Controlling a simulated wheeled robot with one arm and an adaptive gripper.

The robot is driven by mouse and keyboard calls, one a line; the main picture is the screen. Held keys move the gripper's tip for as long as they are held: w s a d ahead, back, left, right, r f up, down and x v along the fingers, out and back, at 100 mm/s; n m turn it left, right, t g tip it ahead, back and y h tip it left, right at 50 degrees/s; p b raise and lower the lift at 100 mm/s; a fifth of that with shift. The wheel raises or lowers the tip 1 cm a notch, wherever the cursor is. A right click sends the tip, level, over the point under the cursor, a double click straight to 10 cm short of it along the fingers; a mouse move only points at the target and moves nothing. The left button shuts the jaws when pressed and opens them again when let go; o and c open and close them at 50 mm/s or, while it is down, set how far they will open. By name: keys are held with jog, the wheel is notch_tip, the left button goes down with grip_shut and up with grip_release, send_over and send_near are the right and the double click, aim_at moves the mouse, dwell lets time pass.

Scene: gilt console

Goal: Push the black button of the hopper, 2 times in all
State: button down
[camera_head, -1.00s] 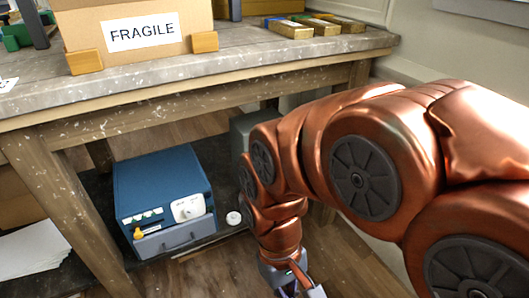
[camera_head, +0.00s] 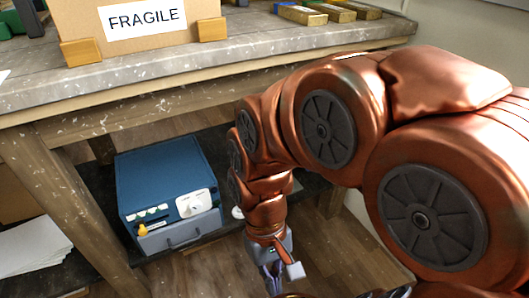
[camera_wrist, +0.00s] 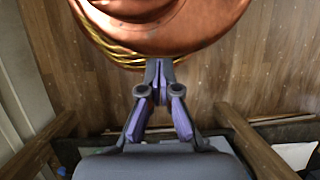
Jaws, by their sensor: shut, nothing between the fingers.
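No hopper or black button can be made out for certain in either view. A blue box (camera_head: 165,172) with a white dial plate (camera_head: 194,203), several small white switches, a yellow knob (camera_head: 142,230) and a grey drawer front stands on the low dark shelf under the workbench. My gripper (camera_head: 274,280) hangs low over the floor, to the right of the blue box and apart from it, pointing down. In the wrist view my gripper (camera_wrist: 159,68) has its purple-padded fingers together, empty. My arm hides part of the shelf to the right of the box.
The workbench (camera_head: 210,62) overhangs the shelf, with wooden legs. Paper (camera_head: 35,245) lies at lower left. A small white round thing (camera_head: 237,212) is partly behind my arm. Floor in front is open.

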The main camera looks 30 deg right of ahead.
jog(key=w+f+m+t+y, duration=0.1)
jog(key=w+m+t+y, duration=0.1)
jog(key=w+m+y, duration=0.7)
jog(key=w+f+m+t+y, duration=0.2)
jog(key=w+m, duration=0.6)
jog(key=w, duration=0.5)
jog(key=w+d+f+m+t, duration=0.3)
jog(key=d+m+t, duration=0.1)
jog(key=d, duration=0.4)
jog(key=w+d+f+m+t+h, duration=0.1)
jog(key=w+d+f+m+t, duration=0.2)
jog(key=d+m, duration=0.4)
jog(key=w+d+f+m+t, duration=0.2)
jog(key=w+d+m+t, duration=0.2)
jog(key=d, duration=0.6)
jog(key=shift+d+f+m+t, duration=0.35)
jog(key=shift+m+t, duration=0.35)
jog(key=shift+m, duration=0.5)
jog(key=shift+f, duration=0.1)
jog(key=w, duration=0.8)
jog(key=shift+w+d+p, duration=0.3)
jog(key=shift+w+p, duration=0.05)
jog(key=shift+p, duration=0.05)
